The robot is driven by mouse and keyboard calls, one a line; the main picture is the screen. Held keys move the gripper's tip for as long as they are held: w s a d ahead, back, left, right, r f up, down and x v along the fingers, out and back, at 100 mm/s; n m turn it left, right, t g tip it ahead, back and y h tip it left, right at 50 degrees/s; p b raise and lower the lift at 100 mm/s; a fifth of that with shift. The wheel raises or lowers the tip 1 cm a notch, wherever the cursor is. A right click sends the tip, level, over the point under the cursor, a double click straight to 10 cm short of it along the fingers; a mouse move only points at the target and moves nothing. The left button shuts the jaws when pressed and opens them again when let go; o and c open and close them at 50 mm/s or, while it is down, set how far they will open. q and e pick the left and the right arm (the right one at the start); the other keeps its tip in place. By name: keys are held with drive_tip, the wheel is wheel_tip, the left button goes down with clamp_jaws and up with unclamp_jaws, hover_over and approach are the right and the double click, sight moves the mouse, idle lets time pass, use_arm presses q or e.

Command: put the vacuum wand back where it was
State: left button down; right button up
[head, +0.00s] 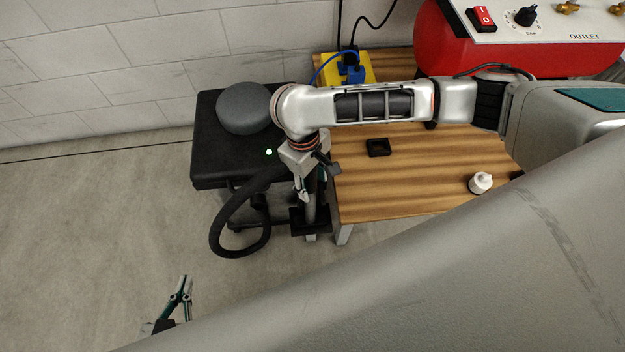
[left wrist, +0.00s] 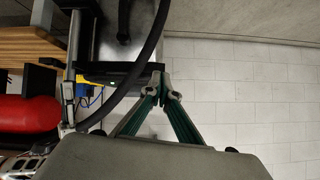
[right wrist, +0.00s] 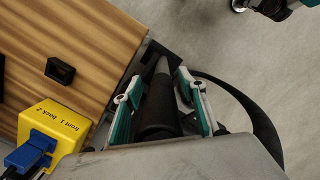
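The black vacuum wand (right wrist: 158,108) lies between the fingers of my right gripper (right wrist: 160,78), which look shut on it. Its thin front end points to a black square bracket (head: 304,222) beside the wooden table; I cannot tell whether the end is inside it or only above it. The bracket also shows in the right wrist view (right wrist: 178,56). A black hose (head: 216,222) loops down to the left of my right gripper (head: 303,188) in the head view. My left gripper (head: 184,282) is low at the left, shut and empty; its tips meet in the left wrist view (left wrist: 163,86).
The wooden table (head: 420,165) carries a small black holder (head: 379,148), a white bottle (head: 480,183), a yellow box (head: 340,66) and a red machine (head: 445,45). A black cart (head: 210,165) with a grey round lid (head: 243,108) stands left. Floor at left is clear.

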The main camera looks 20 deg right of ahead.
use_arm(q)
drive_tip(key=shift+f, duration=0.1)
use_arm(e)
drive_tip(key=r+p, duration=0.2)
drive_tip(key=r, duration=0.2)
drive_tip(key=w+r+p, duration=0.1)
drive_tip(key=r+p, duration=0.1)
drive_tip(key=r, duration=0.2)
drive_tip(key=r+p, duration=0.2)
drive_tip(key=r, duration=0.2)
drive_tip(key=shift+w+a+r, duration=0.1)
drive_tip(key=shift+w+a, duration=0.05)
drive_tip(key=shift+a, duration=0.2)
use_arm(q)
drive_tip(key=shift+s+a+r+y, duration=0.3)
drive_tip(key=shift+s+a+r, duration=0.25)
drive_tip(key=shift+a, duration=0.2)
drive_tip(key=shift+f, duration=0.1)
